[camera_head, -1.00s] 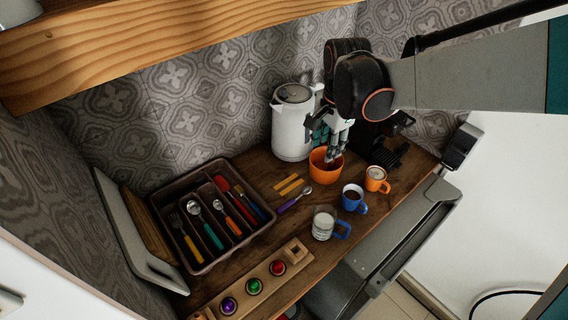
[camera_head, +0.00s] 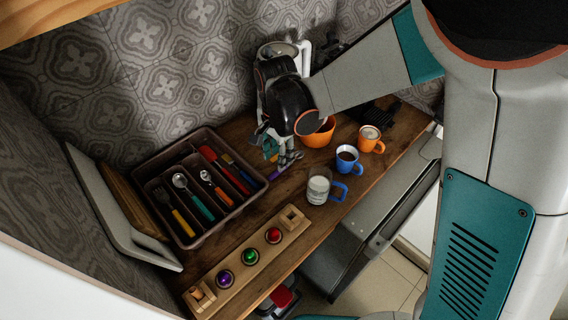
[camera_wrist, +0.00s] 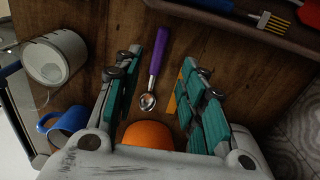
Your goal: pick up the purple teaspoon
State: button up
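The purple teaspoon (camera_wrist: 157,58) lies on the wooden counter. In the wrist view it shows between the two teal-padded fingers of my gripper (camera_wrist: 158,95), its metal bowl toward the orange bowl and its handle pointing away. The fingers are spread on either side of it, with no visible contact. In the head view my gripper (camera_head: 279,157) hangs low over the teaspoon, between the cutlery tray and the orange bowl. Only a bit of the purple handle (camera_head: 274,175) shows there; my gripper hides much of the rest.
An orange bowl (camera_head: 319,138) stands right beside my gripper. The cutlery tray (camera_head: 219,222) is to the left, a white kettle (camera_head: 302,58) behind. A pod holder (camera_head: 232,282) lies in front.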

jog(key=shift+w+d+f+b, duration=0.15)
jog(key=shift+f+b, duration=0.2)
jog(key=shift+f, duration=0.55)
jog(key=shift+d+f+b, duration=0.1)
jog(key=shift+f+b, duration=0.3)
jog(key=shift+f, duration=0.5)
jog(key=shift+w+d+f+b, duration=0.15)
jog(key=shift+f+b, duration=0.2)
jog(key=shift+f, duration=0.55)
jog(key=shift+r, duration=0.1)
grip_shut()
